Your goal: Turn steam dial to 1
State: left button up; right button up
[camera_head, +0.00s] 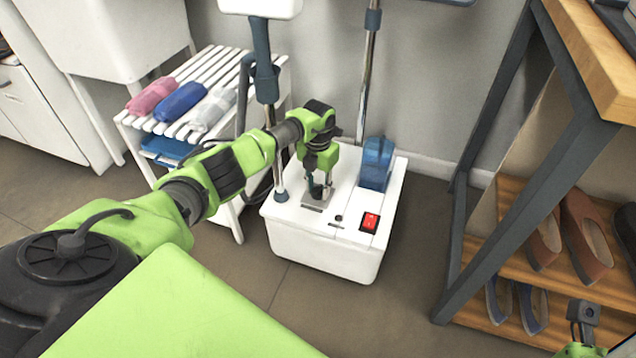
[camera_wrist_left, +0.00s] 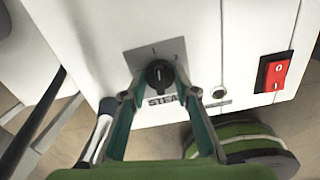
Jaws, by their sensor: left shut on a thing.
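The white steamer base (camera_head: 345,245) stands on the floor by the wall. Its black steam dial (camera_wrist_left: 159,74) sits on a grey plate (camera_wrist_left: 136,58) marked 1 and 2, above lettering partly hidden by a finger. A pale line shows on the dial; I cannot tell exactly which mark it points to. My left gripper (camera_head: 318,192) reaches down to the base's top, and in the left wrist view its two fingers (camera_wrist_left: 157,90) are shut on the dial from both sides. My right gripper (camera_head: 584,326) shows small at the lower right, away from the steamer; its jaw state is unclear.
A red switch (camera_head: 370,222) and a blue water tank (camera_head: 377,163) are on the base. Poles rise behind it. A white slatted rack (camera_head: 205,75) with rolled cloths stands left. A shoe shelf (camera_head: 515,262) stands right. Floor in front is clear.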

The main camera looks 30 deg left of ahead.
aim_at(318, 188)
pick_arm(q)
jog(key=shift+n+p, duration=0.45)
jog(key=shift+n, duration=0.55)
jog(key=o, duration=1.1)
notch_tip(318, 188, up, 12)
